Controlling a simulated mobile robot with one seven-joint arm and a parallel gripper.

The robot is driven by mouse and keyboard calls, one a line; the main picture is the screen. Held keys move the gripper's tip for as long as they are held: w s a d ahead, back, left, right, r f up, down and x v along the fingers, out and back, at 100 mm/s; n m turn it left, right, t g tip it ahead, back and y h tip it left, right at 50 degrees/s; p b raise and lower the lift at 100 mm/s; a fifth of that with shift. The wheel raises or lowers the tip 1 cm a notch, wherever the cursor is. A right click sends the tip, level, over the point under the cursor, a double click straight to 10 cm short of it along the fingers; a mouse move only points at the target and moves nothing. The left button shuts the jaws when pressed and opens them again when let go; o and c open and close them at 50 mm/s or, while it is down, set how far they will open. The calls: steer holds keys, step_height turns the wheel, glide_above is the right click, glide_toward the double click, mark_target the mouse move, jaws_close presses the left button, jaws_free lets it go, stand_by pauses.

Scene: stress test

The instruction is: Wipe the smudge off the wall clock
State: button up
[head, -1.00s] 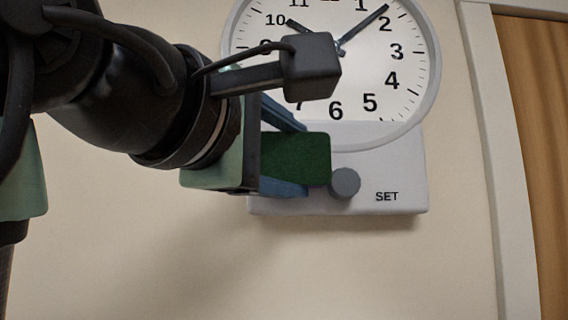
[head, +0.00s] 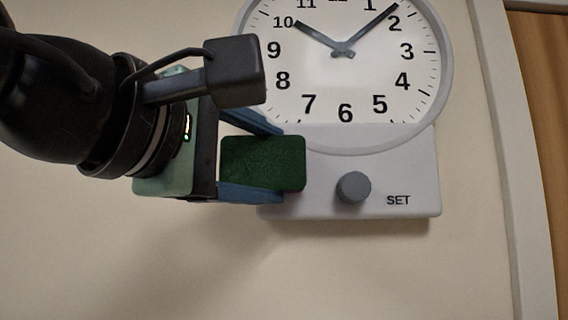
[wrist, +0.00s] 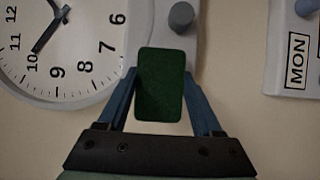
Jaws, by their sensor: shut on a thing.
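The wall clock (head: 353,85) has a white face and a grey rim, with its top cut off in the head view. It also shows at the left of the wrist view (wrist: 84,45). No smudge is visible on the part of the face I see. Below the face is a pale panel (head: 412,176) with a grey knob (head: 353,187) and the word SET. My gripper (head: 268,160) is shut on a dark green block-shaped pad (head: 262,163), held in front of the panel's left edge, left of the knob. The pad also shows between the fingers in the wrist view (wrist: 161,85).
A pale door or window frame (head: 510,160) with brown wood (head: 545,150) beyond it stands at the right. The wrist view shows another panel marked MON (wrist: 293,62). The wall below the clock is bare.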

steer(key=s+b, duration=0.1)
steer(key=s, duration=0.3)
steer(key=shift+s+d+r, duration=0.1)
steer(key=shift+s, duration=0.25)
steer(key=shift+s+r, duration=0.1)
steer(key=shift+s, duration=0.45)
steer(key=shift+s+b, duration=0.45)
steer(key=shift+s, duration=0.95)
steer(key=shift+w, duration=0.1)
steer(key=w+p, duration=0.1)
steer(key=w, duration=0.3)
steer(key=w+p, duration=0.1)
steer(key=w, duration=0.3)
steer(key=shift+a, duration=0.2)
steer(key=shift+w+d, duration=0.1)
steer(key=shift+w, duration=0.4)
steer(key=shift+s, duration=0.1)
